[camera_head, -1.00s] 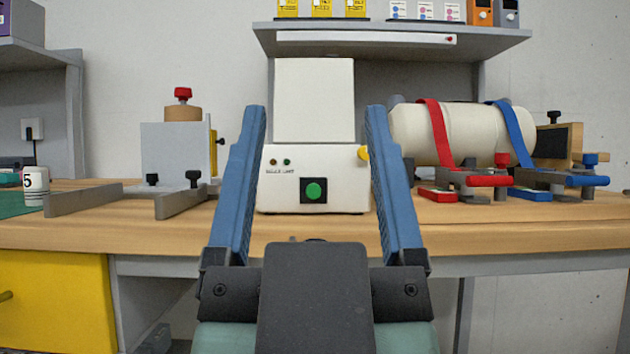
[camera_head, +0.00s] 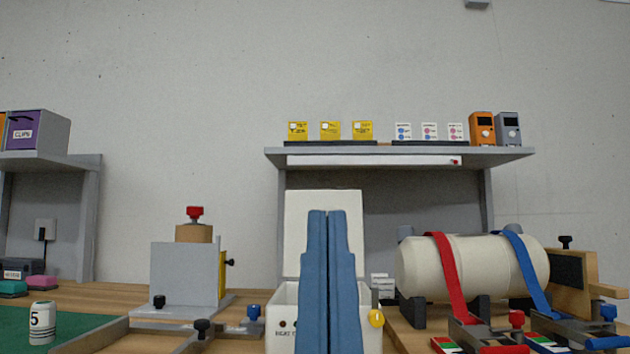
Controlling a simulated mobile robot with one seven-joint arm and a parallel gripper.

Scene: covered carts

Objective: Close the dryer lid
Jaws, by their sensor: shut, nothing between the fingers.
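The dryer (camera_head: 374,335) is a cream box on the bench, with indicator lights and partly hidden lettering on its front and a yellow knob (camera_head: 376,318) at its right side. Its lid (camera_head: 296,235) stands upright at the back, open. My gripper (camera_head: 327,212) is in front of the dryer, fingers pointing up and pressed together with nothing between them. It covers the middle of the dryer front and part of the lid. I cannot tell whether it touches the dryer.
A white cylinder (camera_head: 480,262) with red and blue straps lies on a stand at right. A grey fixture (camera_head: 183,275) with a red knob stands at left. A shelf (camera_head: 400,155) with small boxes hangs above. A numbered white jar (camera_head: 41,322) stands on the green mat (camera_head: 75,325).

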